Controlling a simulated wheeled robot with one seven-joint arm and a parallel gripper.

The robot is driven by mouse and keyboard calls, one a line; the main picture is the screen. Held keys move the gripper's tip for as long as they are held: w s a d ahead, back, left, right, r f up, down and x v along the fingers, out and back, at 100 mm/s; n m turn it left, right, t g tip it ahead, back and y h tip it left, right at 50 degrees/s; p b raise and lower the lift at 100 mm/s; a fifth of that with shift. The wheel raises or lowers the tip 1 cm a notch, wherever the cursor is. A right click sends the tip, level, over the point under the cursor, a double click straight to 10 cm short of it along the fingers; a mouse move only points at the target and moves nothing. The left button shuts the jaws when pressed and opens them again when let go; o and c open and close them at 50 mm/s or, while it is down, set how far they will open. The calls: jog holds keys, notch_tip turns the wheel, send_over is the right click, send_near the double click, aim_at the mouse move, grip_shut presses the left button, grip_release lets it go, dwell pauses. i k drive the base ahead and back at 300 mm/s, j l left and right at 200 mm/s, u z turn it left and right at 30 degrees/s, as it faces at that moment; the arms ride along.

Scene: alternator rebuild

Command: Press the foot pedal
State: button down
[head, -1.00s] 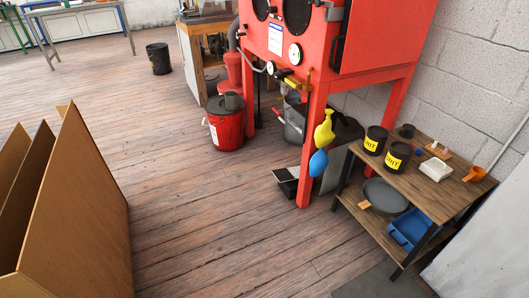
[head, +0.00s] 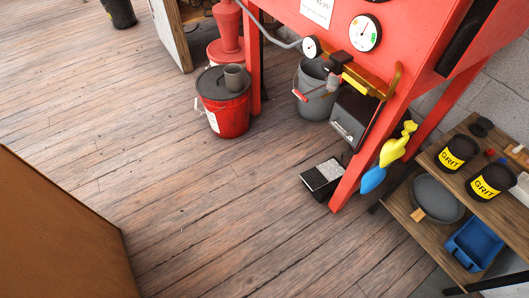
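A low black block with a speckled grey-and-white top plate (head: 323,176) sits on the wooden floor beside the front leg of the red blast cabinet (head: 350,185). It looks like the foot pedal. Its top and near side are in clear view, and nothing rests on it. My gripper is not in view, so its state does not show.
Under the cabinet stand a grey bucket (head: 313,95) and a dark box (head: 352,118). A red lidded bucket (head: 226,112) is to their left. A wooden shelf (head: 405,218) with grit tubs stands right. A brown panel (head: 55,235) fills the lower left. Floor between is clear.

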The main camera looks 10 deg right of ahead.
aim_at(315, 177)
jog(key=i+u, duration=0.3)
jog(key=i, duration=0.3)
jog(key=i+l+u, duration=0.35)
jog(key=i, duration=0.3)
jog(key=j, duration=0.1)
